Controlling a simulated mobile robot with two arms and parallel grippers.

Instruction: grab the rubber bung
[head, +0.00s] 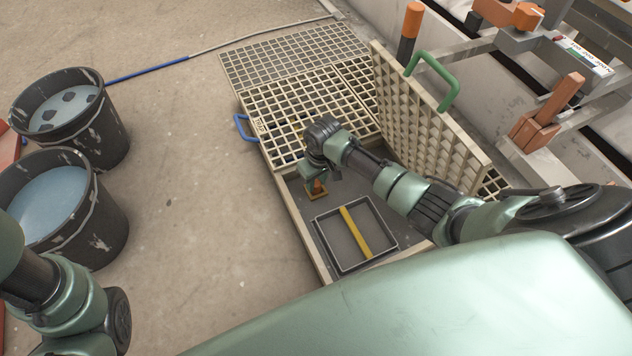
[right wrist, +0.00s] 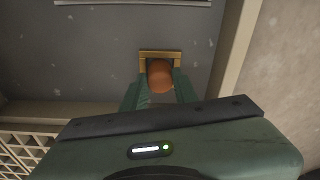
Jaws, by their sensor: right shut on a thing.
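The rubber bung (right wrist: 160,74) is orange-brown and rounded. It shows between the two green fingers of my right gripper (right wrist: 160,88), which is shut on it. In the right wrist view a square brass-coloured frame (right wrist: 144,57) surrounds the bung on the grey pit floor. In the head view my right gripper (head: 318,178) points down into the open pit, and the bung (head: 317,187) shows small below it, at the brass frame. I cannot tell whether the bung is still seated or slightly lifted. My left arm shows at the lower left; its gripper is out of view.
The pit (head: 300,215) also holds a dark square tray (head: 325,247) with a yellow bar (head: 355,232). Flat gratings (head: 300,105) lie behind. Two black buckets (head: 118,150) stand left on open floor.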

